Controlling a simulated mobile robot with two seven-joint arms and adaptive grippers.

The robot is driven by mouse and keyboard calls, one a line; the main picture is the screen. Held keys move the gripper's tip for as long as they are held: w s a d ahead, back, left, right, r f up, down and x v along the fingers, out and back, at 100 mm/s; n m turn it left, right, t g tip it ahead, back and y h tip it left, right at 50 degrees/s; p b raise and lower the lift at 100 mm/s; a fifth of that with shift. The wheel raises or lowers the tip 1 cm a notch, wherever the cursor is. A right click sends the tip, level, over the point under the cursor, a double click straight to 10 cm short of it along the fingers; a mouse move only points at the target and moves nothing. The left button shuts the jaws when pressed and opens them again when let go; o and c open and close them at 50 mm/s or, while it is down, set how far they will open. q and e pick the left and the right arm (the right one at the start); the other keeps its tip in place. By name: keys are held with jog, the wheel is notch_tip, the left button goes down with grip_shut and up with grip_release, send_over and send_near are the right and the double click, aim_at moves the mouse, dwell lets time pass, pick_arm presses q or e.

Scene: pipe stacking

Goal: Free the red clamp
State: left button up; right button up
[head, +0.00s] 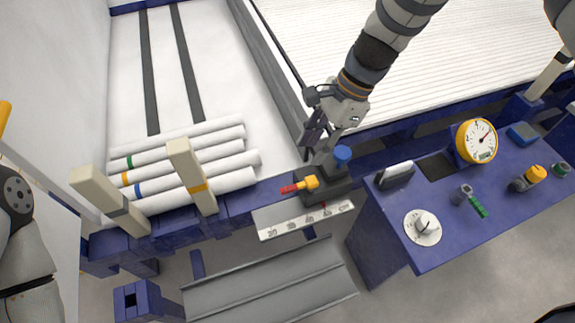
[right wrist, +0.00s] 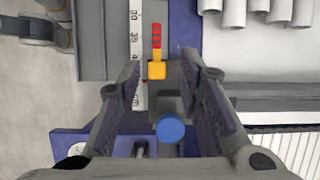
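The red clamp shows as a red handle (head: 291,188) joined to a yellow block (head: 311,182), on a dark grey mount (head: 322,188) beside a measuring strip. In the right wrist view the red handle (right wrist: 156,36) points away from the gripper, with the yellow block (right wrist: 156,70) at its near end. A blue knob (head: 342,153) stands on the mount; it also shows in the right wrist view (right wrist: 171,129). My right gripper (head: 320,145) is above the mount. Its fingers (right wrist: 163,75) are apart with nothing held between them. My left gripper is out of view.
Several white pipes (head: 190,160) lie at left behind cream posts (head: 192,177). A marked strip (head: 290,222) and grey trough (head: 270,280) lie below the clamp. A blue bench (head: 440,240) at right holds a yellow gauge (head: 476,141) and small tools.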

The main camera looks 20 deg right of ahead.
aim_at(291, 187)
jog(key=x, duration=0.4)
jog(key=b+x, duration=0.1)
jog(key=x, duration=0.6)
jog(key=shift+s+a+f, duration=0.15)
jog(key=shift+s+f, duration=0.2)
jog(key=shift+f, duration=0.05)
grip_shut()
